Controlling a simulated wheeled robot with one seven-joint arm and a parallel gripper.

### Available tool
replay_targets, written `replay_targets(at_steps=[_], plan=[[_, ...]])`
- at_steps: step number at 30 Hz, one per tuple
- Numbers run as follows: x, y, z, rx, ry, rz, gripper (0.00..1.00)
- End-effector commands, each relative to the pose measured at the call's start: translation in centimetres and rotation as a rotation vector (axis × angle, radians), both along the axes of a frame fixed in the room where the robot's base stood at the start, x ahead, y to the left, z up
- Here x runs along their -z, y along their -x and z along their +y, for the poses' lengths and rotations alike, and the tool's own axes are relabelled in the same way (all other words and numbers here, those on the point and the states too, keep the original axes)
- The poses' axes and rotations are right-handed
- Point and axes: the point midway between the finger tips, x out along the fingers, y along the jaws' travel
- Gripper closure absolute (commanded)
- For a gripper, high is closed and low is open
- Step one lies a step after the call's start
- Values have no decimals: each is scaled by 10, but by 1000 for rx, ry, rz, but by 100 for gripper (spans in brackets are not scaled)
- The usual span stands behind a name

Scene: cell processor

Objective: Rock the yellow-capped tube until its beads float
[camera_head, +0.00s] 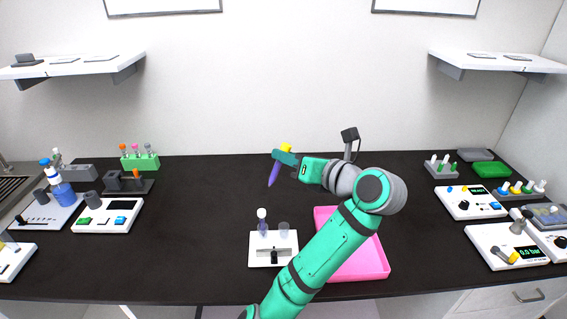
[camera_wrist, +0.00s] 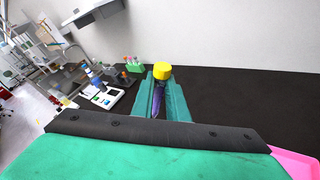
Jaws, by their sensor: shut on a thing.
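The yellow-capped tube (camera_head: 274,173) is in my gripper (camera_head: 285,157), held in the air above the middle of the black bench. Its yellow cap is at the top and its purple body hangs below, tilted with the lower end toward the left. My gripper is shut on the tube just below the cap. In the wrist view the yellow cap (camera_wrist: 162,70) stands above the teal fingers (camera_wrist: 160,98), with the purple body between them. Single beads cannot be made out, so I cannot tell whether they float or have settled.
A white stand (camera_head: 287,254) with a white-capped vial (camera_head: 262,222) is below. A pink tray (camera_head: 372,262) lies partly behind my arm. A green rack (camera_head: 134,162) and devices stand at left. Readout devices (camera_head: 474,205) stand at right. The bench under the tube is clear.

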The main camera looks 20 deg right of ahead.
Motion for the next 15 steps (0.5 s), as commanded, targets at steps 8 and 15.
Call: replay_targets(at_steps=[8, 15], plan=[[2, 0, 1, -1, 58, -13, 100], [2, 0, 3, -3, 382, -95, 100]])
